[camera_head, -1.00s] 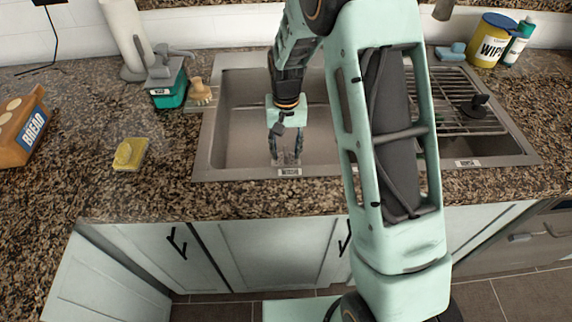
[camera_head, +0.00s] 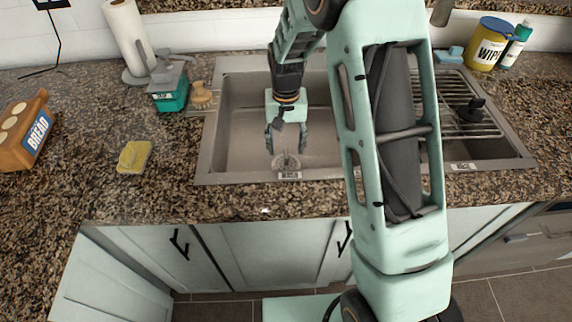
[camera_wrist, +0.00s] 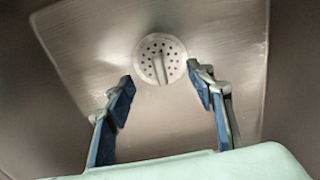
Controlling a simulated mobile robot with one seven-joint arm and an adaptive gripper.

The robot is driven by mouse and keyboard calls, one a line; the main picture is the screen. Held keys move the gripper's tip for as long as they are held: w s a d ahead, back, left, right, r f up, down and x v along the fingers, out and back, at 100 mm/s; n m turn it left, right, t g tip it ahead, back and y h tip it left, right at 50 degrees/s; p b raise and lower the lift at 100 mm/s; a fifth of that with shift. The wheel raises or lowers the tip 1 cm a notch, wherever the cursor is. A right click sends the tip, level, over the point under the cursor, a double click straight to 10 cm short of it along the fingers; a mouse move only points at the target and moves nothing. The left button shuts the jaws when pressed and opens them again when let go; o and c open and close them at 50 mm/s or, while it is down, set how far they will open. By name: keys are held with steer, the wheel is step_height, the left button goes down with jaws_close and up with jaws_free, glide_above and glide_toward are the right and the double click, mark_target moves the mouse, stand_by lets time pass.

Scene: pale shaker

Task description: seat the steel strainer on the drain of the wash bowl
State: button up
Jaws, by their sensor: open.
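The steel strainer (camera_wrist: 160,59), a round perforated disc with a raised bar across it, lies on the floor of the wash bowl (camera_wrist: 95,45). It covers where the drain would show, so the drain is hidden; I cannot tell whether it sits fully flush. In the head view the strainer (camera_head: 286,162) is near the front of the left bowl (camera_head: 245,125). My gripper (camera_wrist: 160,80) is open and empty, its blue-padded fingers apart. In the head view my gripper (camera_head: 287,147) hangs just above the strainer, apart from it.
A drying rack (camera_head: 465,115) with a black object (camera_head: 473,108) covers the right basin. The bowl's front wall is close to my gripper.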

steer(key=shift+r+p, duration=1.15)
steer(key=shift+r, duration=0.8)
step_height(320, 180, up, 6)
steer(key=p, duration=0.4)
